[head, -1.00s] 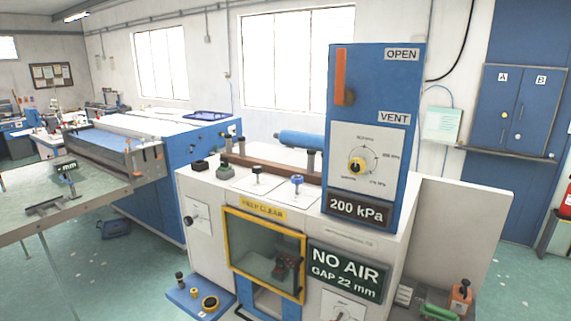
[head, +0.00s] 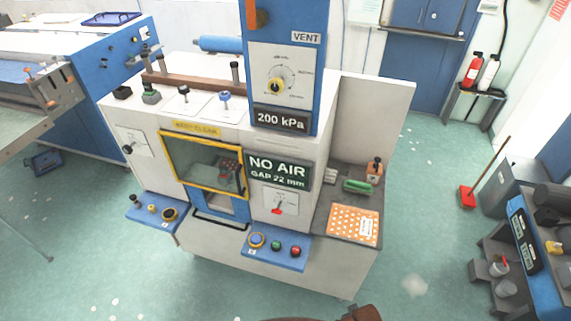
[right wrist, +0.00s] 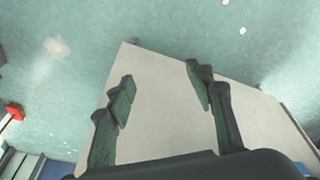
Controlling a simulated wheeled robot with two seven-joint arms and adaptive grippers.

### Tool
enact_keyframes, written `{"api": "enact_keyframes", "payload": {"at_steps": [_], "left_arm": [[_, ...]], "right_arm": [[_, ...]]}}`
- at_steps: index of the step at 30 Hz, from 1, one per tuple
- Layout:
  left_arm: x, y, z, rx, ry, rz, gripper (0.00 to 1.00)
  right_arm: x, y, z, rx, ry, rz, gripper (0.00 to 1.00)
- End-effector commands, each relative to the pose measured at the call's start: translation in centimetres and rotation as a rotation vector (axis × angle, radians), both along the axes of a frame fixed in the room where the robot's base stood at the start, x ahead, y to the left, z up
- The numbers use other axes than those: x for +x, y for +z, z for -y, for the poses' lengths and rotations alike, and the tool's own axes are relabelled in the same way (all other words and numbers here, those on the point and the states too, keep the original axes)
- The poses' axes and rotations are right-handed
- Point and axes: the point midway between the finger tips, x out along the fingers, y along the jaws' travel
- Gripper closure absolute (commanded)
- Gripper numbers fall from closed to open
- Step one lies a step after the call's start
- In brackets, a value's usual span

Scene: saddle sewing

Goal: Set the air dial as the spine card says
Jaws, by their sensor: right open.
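A round dial with a yellow hub (head: 276,84) sits on a white plate on the blue column. Its scale labels are too small to read. The display below it (head: 282,120) reads 200 kPa. A lower green sign (head: 277,172) reads NO AIR, GAP 22 mm. An orange dotted piece (head: 345,224) with a small white label (head: 367,228) lies on the grey side shelf. I cannot tell whether that label is the spine card. My right gripper (right wrist: 161,88) is open and empty in the right wrist view, with a pale surface beyond its fingers. My left gripper is out of view.
A second dial with a red pointer (head: 278,206) is lower on the machine's front. A blue button ledge (head: 275,250) juts out in front, near a yellow-framed window (head: 205,165). A green-handled tool (head: 357,186) lies on the shelf. Open floor surrounds the front.

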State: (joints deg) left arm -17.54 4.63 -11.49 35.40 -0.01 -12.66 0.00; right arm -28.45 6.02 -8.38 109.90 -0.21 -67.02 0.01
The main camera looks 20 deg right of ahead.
Motion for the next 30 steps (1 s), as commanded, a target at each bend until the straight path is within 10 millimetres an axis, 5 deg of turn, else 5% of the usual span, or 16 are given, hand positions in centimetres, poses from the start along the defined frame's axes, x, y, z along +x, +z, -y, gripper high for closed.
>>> {"api": "enact_keyframes", "payload": {"at_steps": [1, 3, 11, 15, 23, 30], "left_arm": [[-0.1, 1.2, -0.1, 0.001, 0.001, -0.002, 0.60], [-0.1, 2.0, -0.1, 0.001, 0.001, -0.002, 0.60], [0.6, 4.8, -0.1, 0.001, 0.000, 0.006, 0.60], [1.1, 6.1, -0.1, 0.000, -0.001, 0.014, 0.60], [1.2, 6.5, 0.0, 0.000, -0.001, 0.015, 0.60], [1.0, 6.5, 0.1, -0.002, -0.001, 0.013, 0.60]], "right_arm": [[0.3, 3.2, 0.1, -0.002, -0.002, 0.012, 0.51], [0.6, 6.4, 0.2, -0.006, -0.001, 0.022, 0.51], [2.1, 17.8, -0.1, -0.039, 0.058, 0.066, 0.51], [4.9, 23.8, -1.2, -0.098, 0.193, 0.103, 0.51], [11.5, 28.7, -3.5, -0.248, 0.480, 0.147, 0.51], [19.9, 34.4, -6.6, -0.492, 0.817, 0.185, 0.51]]}}
